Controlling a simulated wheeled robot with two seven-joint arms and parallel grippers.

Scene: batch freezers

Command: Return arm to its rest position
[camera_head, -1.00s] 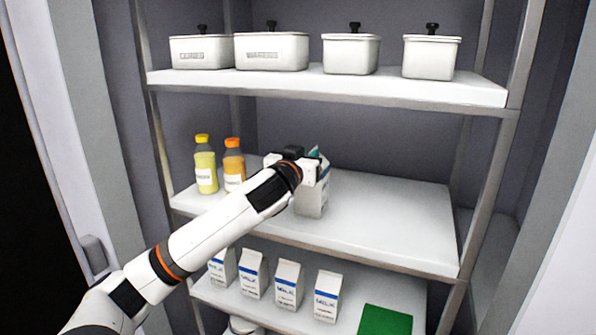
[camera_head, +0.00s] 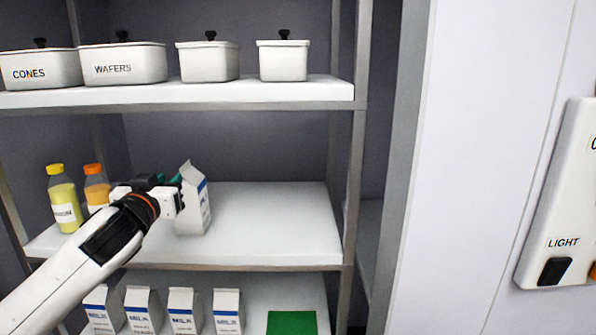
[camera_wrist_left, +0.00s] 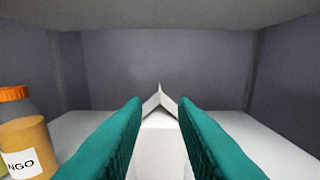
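My left gripper (camera_head: 174,184) reaches in from the left over the middle shelf (camera_head: 275,225). In the left wrist view its two green fingers (camera_wrist_left: 160,103) stand well apart. A white carton with a peaked top (camera_head: 194,208) stands on that shelf just in front of the fingers. In the left wrist view the carton (camera_wrist_left: 160,125) shows between them, with no clear sign of a squeeze. The gripper hides part of the carton's left side in the head view. My right gripper is not in view.
A yellow bottle (camera_head: 64,200) and an orange bottle (camera_head: 97,190) stand left of the gripper. Lidded white bins (camera_head: 282,60) line the upper shelf above. Several milk cartons (camera_head: 185,310) and a green mat (camera_head: 292,323) are below. The middle shelf's right side is clear.

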